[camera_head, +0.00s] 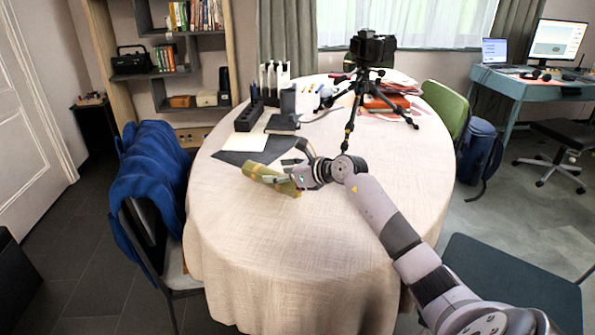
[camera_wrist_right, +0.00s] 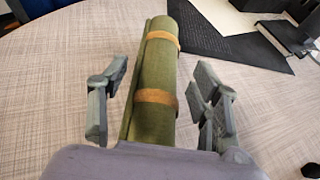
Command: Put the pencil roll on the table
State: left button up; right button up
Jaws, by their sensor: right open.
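The pencil roll (camera_head: 270,179) is a green rolled cloth with tan straps. It lies on the pale cloth-covered table (camera_head: 235,204), left of the middle in the head view. My right gripper (camera_head: 292,178) is at the roll's right end. In the right wrist view the roll (camera_wrist_right: 155,85) lies lengthwise between the parted fingers of my right gripper (camera_wrist_right: 158,105). The fingers are open, with gaps on both sides of the roll. The roll's near end is hidden behind the gripper body. My left gripper is not in view.
A dark mat (camera_head: 262,151) lies just behind the roll. A black tripod with a camera (camera_head: 372,50) stands on the table behind my right arm. Black holders (camera_head: 248,117) and red items (camera_head: 386,101) stand farther back. The table's front is clear.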

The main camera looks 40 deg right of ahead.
jog(key=v, duration=0.8)
jog(key=shift+s+r, duration=0.15)
jog(key=shift+s, duration=0.25)
